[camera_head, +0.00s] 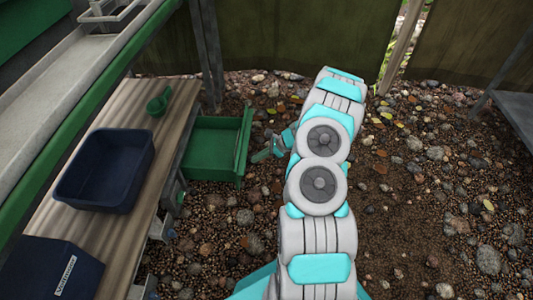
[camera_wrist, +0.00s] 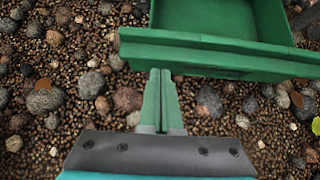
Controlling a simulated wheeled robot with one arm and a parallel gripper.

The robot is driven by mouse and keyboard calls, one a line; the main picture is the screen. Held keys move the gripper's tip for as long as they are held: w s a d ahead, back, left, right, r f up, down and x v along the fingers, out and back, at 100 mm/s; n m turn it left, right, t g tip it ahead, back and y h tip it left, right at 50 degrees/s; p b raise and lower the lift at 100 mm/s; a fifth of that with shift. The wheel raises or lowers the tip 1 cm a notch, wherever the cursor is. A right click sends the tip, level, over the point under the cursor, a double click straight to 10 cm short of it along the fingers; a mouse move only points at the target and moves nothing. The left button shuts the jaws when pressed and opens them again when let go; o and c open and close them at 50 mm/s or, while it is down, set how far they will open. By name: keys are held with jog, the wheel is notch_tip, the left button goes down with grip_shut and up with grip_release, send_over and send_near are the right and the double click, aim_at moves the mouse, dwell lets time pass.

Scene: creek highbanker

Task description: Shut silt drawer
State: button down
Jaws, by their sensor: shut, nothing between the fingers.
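The green silt drawer (camera_head: 211,147) stands pulled out to the right from under the wooden bench in the head view, and its inside looks empty. In the wrist view the drawer (camera_wrist: 215,56) shows at the top, with its front panel across the picture. My gripper (camera_head: 262,155) is just to the right of the drawer's front panel in the head view. In the wrist view my gripper (camera_wrist: 161,73) is shut and empty, its green fingertips right at the lower edge of the front panel. I cannot tell whether they touch it.
A wooden bench (camera_head: 181,108) bears a dark blue tub (camera_head: 62,190), a green scoop (camera_head: 159,103) and a dark box (camera_head: 45,270). A grey-topped table (camera_head: 515,105) stands at the far right. Open gravel ground lies right of the drawer.

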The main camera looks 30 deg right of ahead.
aim_at(239, 161)
jog(key=shift+w+a+f, duration=0.1)
jog(key=shift+w+a, duration=0.55)
jog(key=shift+a, duration=0.3)
jog(key=shift+w+a+f, duration=0.1)
jog(key=shift+w+a, duration=0.55)
jog(key=shift+a, duration=0.25)
jog(key=w+a+b, duration=0.1)
jog(key=w+a, duration=0.5)
jog(key=a, duration=0.3)
jog(key=w+a+b, duration=0.1)
jog(key=w+a, duration=0.5)
jog(key=a, duration=0.3)
jog(key=shift+w+a, duration=0.15)
jog(key=shift+w, duration=0.05)
jog(key=shift+a, duration=0.1)
